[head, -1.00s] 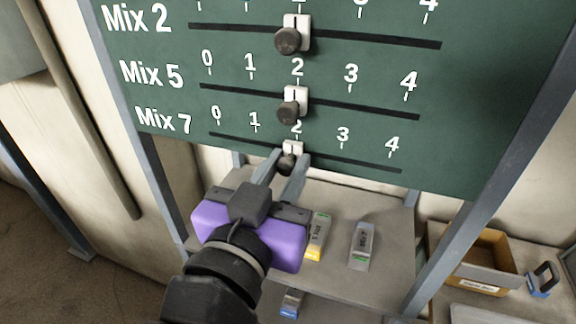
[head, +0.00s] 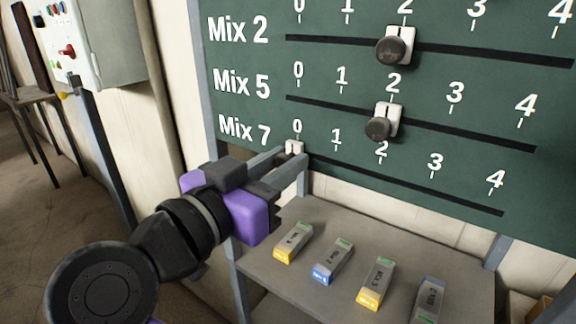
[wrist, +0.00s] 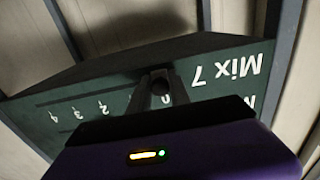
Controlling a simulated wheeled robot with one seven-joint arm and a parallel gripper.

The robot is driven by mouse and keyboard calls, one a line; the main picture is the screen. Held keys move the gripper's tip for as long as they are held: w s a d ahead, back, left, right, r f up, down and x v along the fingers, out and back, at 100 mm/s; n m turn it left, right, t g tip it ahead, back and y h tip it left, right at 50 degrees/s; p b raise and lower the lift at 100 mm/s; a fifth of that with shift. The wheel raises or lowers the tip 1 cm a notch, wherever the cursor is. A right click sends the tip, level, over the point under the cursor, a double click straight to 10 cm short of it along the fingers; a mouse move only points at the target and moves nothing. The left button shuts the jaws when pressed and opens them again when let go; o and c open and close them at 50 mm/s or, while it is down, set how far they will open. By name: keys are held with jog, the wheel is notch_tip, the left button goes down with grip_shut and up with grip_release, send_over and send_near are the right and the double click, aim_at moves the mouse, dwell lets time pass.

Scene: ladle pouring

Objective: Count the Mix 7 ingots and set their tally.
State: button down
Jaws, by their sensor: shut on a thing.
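The green tally board (head: 350,110) has rows Mix 2, Mix 5 and Mix 7, each with a slider on a black slot. My gripper (head: 288,160) is shut on the Mix 7 slider (head: 295,147), at the slot's left end under 0. The slider's dark knob (wrist: 160,84) shows between the fingers in the wrist view; the fingers hide it in the head view. On the shelf below lie a yellow-ended ingot (head: 294,243), a blue-ended ingot (head: 333,262), another yellow-ended ingot (head: 376,284) and a grey ingot (head: 429,301) cut by the frame edge. Their markings are too small to read surely.
The Mix 2 slider (head: 396,46) and Mix 5 slider (head: 384,122) both stand at 2. The grey shelf (head: 262,268) lies below the board. A control box (head: 75,45) hangs at upper left. A cardboard box (head: 552,308) is partly visible at lower right.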

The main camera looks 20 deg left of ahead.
jog(key=c, duration=1.2)
grip_release()
jog(key=shift+a, duration=0.3)
jog(key=shift+c, duration=0.2)
jog(key=b+v, duration=0.2)
jog(key=v, duration=0.5)
jog(key=shift+s, duration=0.3)
jog(key=shift+a, duration=0.1)
